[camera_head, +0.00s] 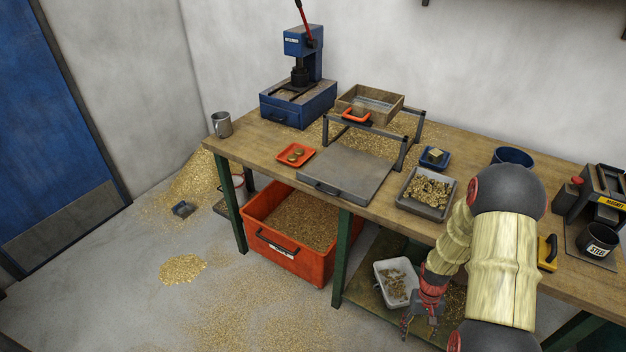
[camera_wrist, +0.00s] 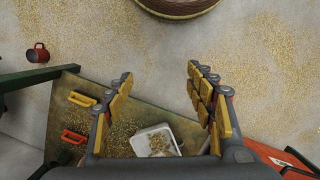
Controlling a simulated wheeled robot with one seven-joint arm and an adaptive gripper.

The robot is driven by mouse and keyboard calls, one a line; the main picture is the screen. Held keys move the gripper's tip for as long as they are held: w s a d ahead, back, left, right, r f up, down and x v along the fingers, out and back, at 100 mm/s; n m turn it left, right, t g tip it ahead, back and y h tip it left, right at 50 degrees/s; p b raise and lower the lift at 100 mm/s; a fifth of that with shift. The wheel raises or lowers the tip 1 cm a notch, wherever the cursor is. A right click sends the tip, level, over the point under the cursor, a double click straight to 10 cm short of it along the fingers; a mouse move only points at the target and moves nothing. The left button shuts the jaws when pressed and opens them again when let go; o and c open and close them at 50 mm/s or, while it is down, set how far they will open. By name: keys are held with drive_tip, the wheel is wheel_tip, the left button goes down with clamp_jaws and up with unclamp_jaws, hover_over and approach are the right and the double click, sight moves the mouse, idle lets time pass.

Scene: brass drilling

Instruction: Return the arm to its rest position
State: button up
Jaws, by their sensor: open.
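My arm comes in at the lower right of the head view and bends down in front of the workbench (camera_head: 240,148). My gripper (camera_head: 408,326) hangs low there, beside the lower shelf (camera_head: 362,292). In the wrist view my gripper (camera_wrist: 160,85) shows its two yellow-padded fingers spread wide apart, with nothing between them but the speckled floor beyond. Part of the bench's right side is hidden behind my arm in the head view.
A white tray (camera_head: 390,296) of scraps stands on the lower shelf near my gripper; it also shows in the wrist view (camera_wrist: 172,146). An orange bin (camera_head: 262,236) stands under the bench. A green leg (camera_head: 340,258) is close by. The floor at left is open, with brass chips.

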drive_tip(key=s+a+r+t, duration=0.2)
drive_tip(key=s+a+r, duration=0.2)
drive_tip(key=r, duration=1.2)
drive_tip(key=s+a+r+n+t+p, duration=0.1)
drive_tip(key=s+a+r+t, duration=0.2)
drive_tip(key=r, duration=1.3)
drive_tip(key=s+a+r+n+t, duration=0.1)
drive_tip(key=s+a+r+t, duration=0.2)
drive_tip(key=r, duration=1.3)
drive_tip(key=s+a, duration=0.3)
drive_tip(key=a, duration=0.3)
drive_tip(key=shift+s+r+p, duration=0.15)
drive_tip(key=shift+r+p, duration=0.15)
drive_tip(key=shift+r, duration=0.05)
